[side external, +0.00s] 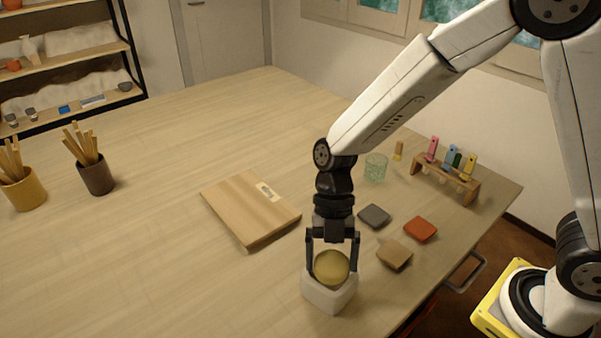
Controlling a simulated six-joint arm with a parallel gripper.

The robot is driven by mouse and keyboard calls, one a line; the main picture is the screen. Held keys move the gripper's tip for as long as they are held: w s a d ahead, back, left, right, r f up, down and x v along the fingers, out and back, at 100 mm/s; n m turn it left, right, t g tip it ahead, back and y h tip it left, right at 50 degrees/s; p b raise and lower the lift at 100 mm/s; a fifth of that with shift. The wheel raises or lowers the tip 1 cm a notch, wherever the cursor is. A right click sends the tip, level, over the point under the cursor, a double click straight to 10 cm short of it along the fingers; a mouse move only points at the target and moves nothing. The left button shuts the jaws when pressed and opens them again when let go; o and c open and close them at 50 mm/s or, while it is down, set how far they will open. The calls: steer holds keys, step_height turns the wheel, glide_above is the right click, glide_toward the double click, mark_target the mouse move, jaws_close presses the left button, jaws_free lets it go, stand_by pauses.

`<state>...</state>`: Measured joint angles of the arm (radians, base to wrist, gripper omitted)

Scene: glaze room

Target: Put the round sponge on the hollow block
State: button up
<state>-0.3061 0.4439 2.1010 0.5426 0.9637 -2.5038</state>
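The round sponge (331,266) is yellow and sits at the top of the pale hollow block (329,297) near the table's front edge. The sponge seems to rest in or on the block's opening; its underside is hidden. My gripper (332,270) points down over the block, with one finger on each side of the sponge. The fingers are close to the sponge's sides, and I cannot tell whether they touch it or stand slightly apart.
A wooden board (250,208) lies left of my gripper. Grey (374,216), orange (421,229) and tan (394,254) tiles lie to the right. A green glass (376,168) and a wooden rack (445,182) stand behind them. Tool-filled brown (96,177) and yellow (23,190) cups stand far left.

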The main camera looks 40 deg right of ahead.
steer(key=shift+r, duration=0.2)
steer(key=v, duration=1.2)
stand_by(0.7)
steer(key=s+d+f+m+t+h, duration=0.1)
steer(key=s+d+f+m+t, duration=0.1)
steer(key=m, duration=0.7)
steer(key=s+d+f+m+t+h, duration=0.1)
steer(key=s+d+f+m+t, duration=0.1)
steer(key=d+m, duration=0.4)
steer(key=s+d+f+m+t+h, duration=0.1)
steer(key=d+f+m+t+h, duration=0.1)
steer(key=m, duration=1)
steer(key=shift+s+d+f+m+t, duration=0.2)
steer(key=shift+d+f+t, duration=0.1)
steer(key=shift+d+f, duration=0.45)
steer(key=shift+s+d+f+m+t, duration=0.1)
steer(key=shift+s+d+f+t, duration=0.15)
steer(key=shift+d+f, duration=0.5)
steer(key=shift+d+r, duration=0.1)
steer(key=shift+r, duration=0.05)
